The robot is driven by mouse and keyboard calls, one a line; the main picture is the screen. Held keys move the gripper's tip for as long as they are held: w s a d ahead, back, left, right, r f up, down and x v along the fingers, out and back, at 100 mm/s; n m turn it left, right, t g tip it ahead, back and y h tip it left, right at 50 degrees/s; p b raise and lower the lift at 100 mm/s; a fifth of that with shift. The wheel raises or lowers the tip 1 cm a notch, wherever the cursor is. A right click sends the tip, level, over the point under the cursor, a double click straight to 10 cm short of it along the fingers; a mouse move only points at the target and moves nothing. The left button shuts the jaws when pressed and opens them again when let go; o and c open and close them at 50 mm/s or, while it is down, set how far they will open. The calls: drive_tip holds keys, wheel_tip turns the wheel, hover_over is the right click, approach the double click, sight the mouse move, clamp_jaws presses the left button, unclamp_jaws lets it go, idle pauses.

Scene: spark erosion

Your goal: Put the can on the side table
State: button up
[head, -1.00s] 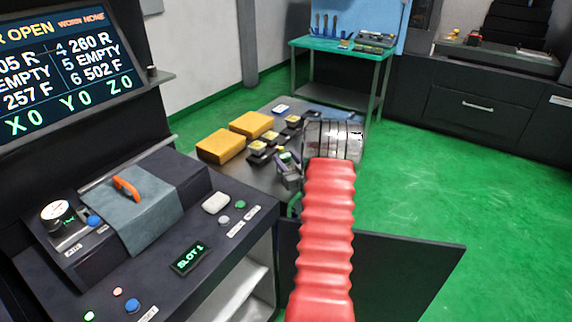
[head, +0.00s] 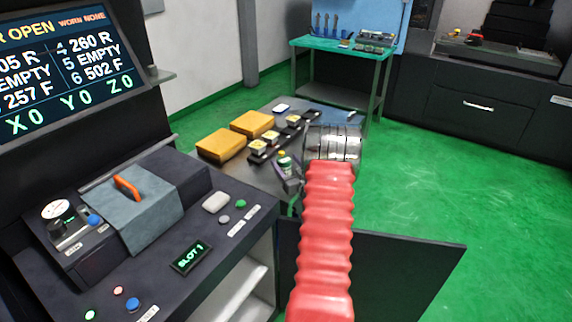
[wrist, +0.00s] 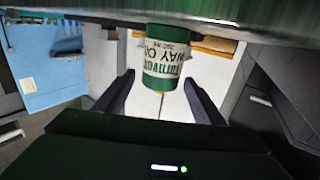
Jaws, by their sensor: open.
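A green and white can (wrist: 166,58) with upside-down lettering shows in the wrist view. It sits between and just beyond the tips of my open gripper (wrist: 159,78), and I see no finger closed on it. In the head view my gripper (head: 287,176) is partly hidden by my wrist, at the near right of a dark low table (head: 228,170). A small green and yellow shape shows at its tips; I cannot make out the can clearly there. A green-topped table (head: 328,43) stands farther back. I cannot tell which table is the side table.
Yellow blocks (head: 222,145) and several small dark holders with pale tops (head: 262,144) are on the dark table, left of my gripper. The green-topped table carries tools and a dark device (head: 375,39). A control console (head: 200,225) is at near left. Green floor (head: 440,190) is open at right.

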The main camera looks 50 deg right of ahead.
drive_tip(key=v, duration=1.2)
drive_tip(key=shift+r, duration=0.1)
idle(0.6)
drive_tip(key=w+a+r+n+g+y, duration=0.2)
drive_tip(key=w+a+r+g, duration=0.2)
drive_tip(key=w+a+r, duration=0.9)
drive_tip(key=s+a+r+g, duration=0.1)
drive_tip(key=s+a+r, duration=0.15)
drive_tip(key=a, duration=0.55)
drive_tip(key=s+a+r+g, duration=0.1)
drive_tip(key=a+r, duration=0.2)
drive_tip(key=a, duration=0.5)
drive_tip(key=s+a+r+n+g+y, duration=0.1)
drive_tip(key=s+a+n+g+y, duration=0.2)
drive_tip(key=s+a, duration=1.7)
drive_tip(key=a+g+y, duration=0.1)
drive_tip(key=a+y, duration=0.1)
drive_tip(key=a, duration=0.2)
drive_tip(key=shift+s+a+r+g+y, duration=0.25)
drive_tip(key=shift+s+r+g+y, duration=0.05)
drive_tip(key=shift+s+r+y, duration=0.1)
